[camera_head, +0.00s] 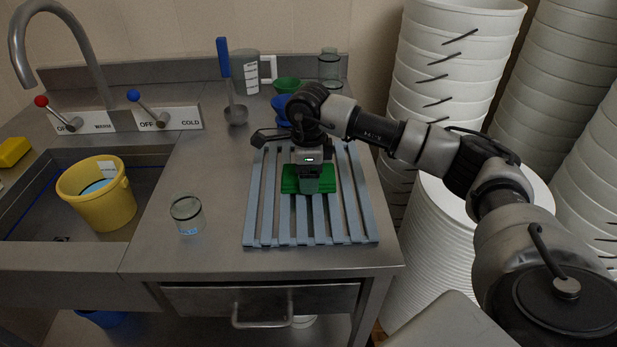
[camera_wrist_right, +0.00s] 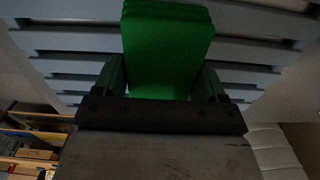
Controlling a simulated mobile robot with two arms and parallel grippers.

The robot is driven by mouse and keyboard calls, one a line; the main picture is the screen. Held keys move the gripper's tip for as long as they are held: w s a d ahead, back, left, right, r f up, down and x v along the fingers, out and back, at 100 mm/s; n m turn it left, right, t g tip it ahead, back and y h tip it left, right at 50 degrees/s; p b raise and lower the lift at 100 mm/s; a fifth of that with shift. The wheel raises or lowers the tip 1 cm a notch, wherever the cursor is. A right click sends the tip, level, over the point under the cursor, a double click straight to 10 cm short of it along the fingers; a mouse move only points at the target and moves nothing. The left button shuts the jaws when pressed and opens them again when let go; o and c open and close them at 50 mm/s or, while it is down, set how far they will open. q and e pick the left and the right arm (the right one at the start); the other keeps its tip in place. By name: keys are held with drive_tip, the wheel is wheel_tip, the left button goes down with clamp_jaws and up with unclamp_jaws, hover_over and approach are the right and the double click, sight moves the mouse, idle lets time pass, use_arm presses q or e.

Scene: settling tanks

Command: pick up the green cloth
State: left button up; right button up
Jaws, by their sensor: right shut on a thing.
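The green cloth (camera_head: 290,186) is a folded stack on the grey slatted rack (camera_head: 361,236), on the steel counter. My right gripper (camera_head: 310,184) comes down over it from above and is shut on it. In the right wrist view the cloth (camera_wrist_right: 166,45) stands between the two fingers of the gripper (camera_wrist_right: 162,85), with the rack slats (camera_wrist_right: 65,40) behind it. I cannot tell whether the cloth is touching the slats or slightly above them. My left gripper is not in view.
Left of the rack stand a clear glass (camera_head: 186,213) and a sink with a yellow bucket (camera_head: 97,194). Behind are a ladle (camera_head: 235,113), a green bowl (camera_head: 287,85), a blue bowl (camera_head: 281,108) and clear containers (camera_head: 245,72). White bucket stacks (camera_head: 450,60) crowd the right side.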

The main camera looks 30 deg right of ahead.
drive_tip(key=shift+r, duration=0.15)
drive_tip(key=shift+r, duration=0.55)
wheel_tip(320, 180, up, 3)
drive_tip(key=shift+b, duration=0.4)
drive_tip(key=s+r+b, duration=0.1)
drive_tip(key=s+r, duration=0.5)
drive_tip(key=s, duration=0.5)
drive_tip(key=shift+s+a+r, duration=0.25)
drive_tip(key=shift+s+r, duration=0.1)
